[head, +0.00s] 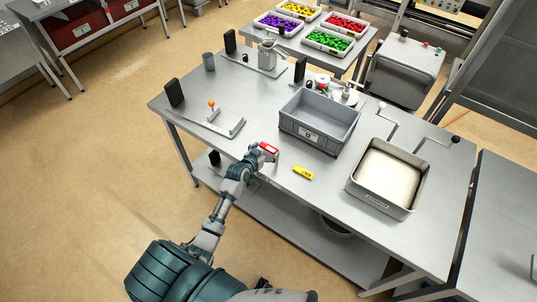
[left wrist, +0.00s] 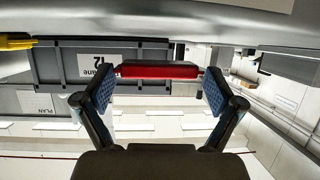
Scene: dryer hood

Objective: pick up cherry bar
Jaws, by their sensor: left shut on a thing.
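The cherry bar (head: 269,148) is a small red block with a white patch on top, at the front edge of the steel table. In the left wrist view the red bar (left wrist: 158,71) lies crosswise between the two blue-padded fingers. My left gripper (head: 266,153) is shut on it; it also shows in the left wrist view (left wrist: 157,95). I cannot tell whether the bar is clear of the tabletop. My right gripper is not in view.
A yellow bar (head: 303,173) lies on the table (head: 262,107) to the right. A grey crate (head: 318,121) stands behind it, and a metal tray with pale contents (head: 389,177) is further right. A fixture with an orange knob (head: 212,105) stands to the left.

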